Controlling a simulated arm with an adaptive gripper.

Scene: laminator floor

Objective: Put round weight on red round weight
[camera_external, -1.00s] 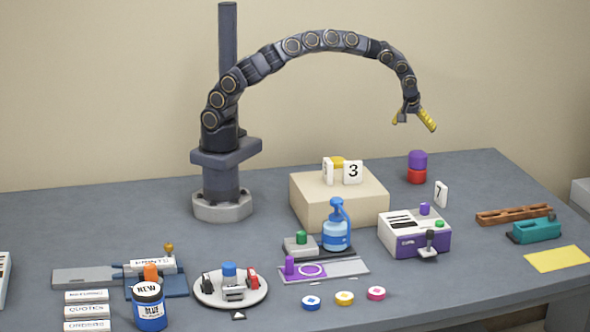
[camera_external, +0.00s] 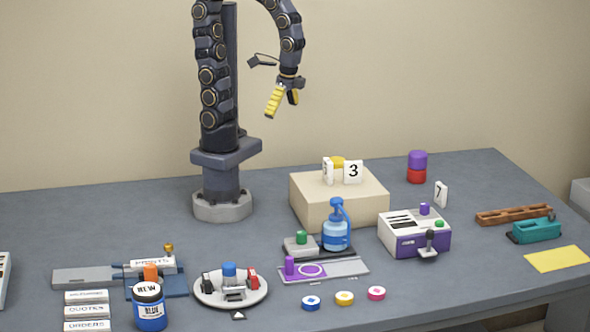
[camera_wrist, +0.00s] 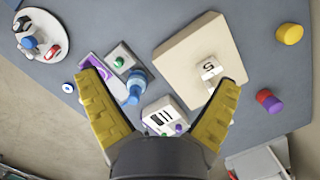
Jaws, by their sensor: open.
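A red round weight (camera_external: 417,176) stands on the table at the back right. A purple round weight (camera_external: 417,159) sits on top of it. In the wrist view the purple weight (camera_wrist: 263,96) and the red weight (camera_wrist: 274,105) show as a stacked pair at the right. A yellow round piece (camera_wrist: 289,33) stands alone at the upper right of the wrist view; outside, its top (camera_external: 338,161) shows behind the beige box, its lower part hidden. My gripper (camera_external: 282,104) is open and empty, high above the table, left of the stacked pair. Its yellow fingers (camera_wrist: 161,80) are spread apart.
The beige box (camera_external: 338,205) with number cards stands mid-table. A blue pump bottle (camera_external: 336,232), a white-purple machine (camera_external: 415,238) and a teal tool (camera_external: 536,231) are in front and to the right. The table around the stacked weights is mostly clear.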

